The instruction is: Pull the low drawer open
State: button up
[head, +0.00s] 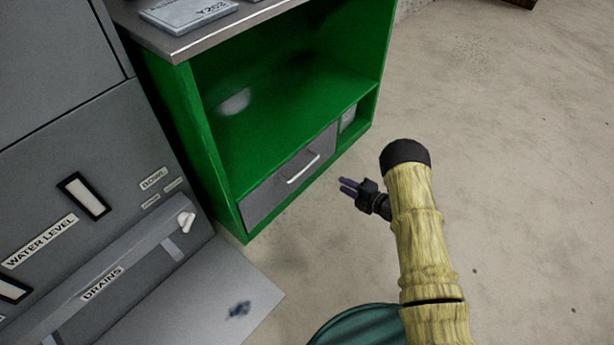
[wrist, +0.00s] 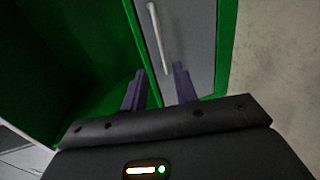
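The low drawer (head: 291,177) is a grey front at the bottom of a green cabinet, and it looks shut. Its pale bar handle (head: 303,168) runs across the middle of the front. My gripper (head: 347,187) is to the right of the drawer in the head view, apart from the handle. In the wrist view the drawer front (wrist: 196,40) and the handle (wrist: 158,38) lie beyond the fingertips. The two purple fingers (wrist: 157,85) are spread with nothing between them. The handle stands ahead of the fingers, and the exact distance is hard to tell.
The green cabinet (head: 188,120) has an empty-looking open shelf above the drawer and a small open cubby to its right. A grey machine (head: 60,130) with labels stands at the left. A grey plate lies on the cabinet top. Concrete floor (head: 500,120) on the right is clear.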

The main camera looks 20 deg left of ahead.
aim_at(307, 166)
dwell(0.3)
jog(key=b+x, duration=0.9)
jog(key=x, duration=0.8)
jog(key=shift+s+f, duration=0.1)
jog(key=shift+a, duration=0.3)
grip_shut()
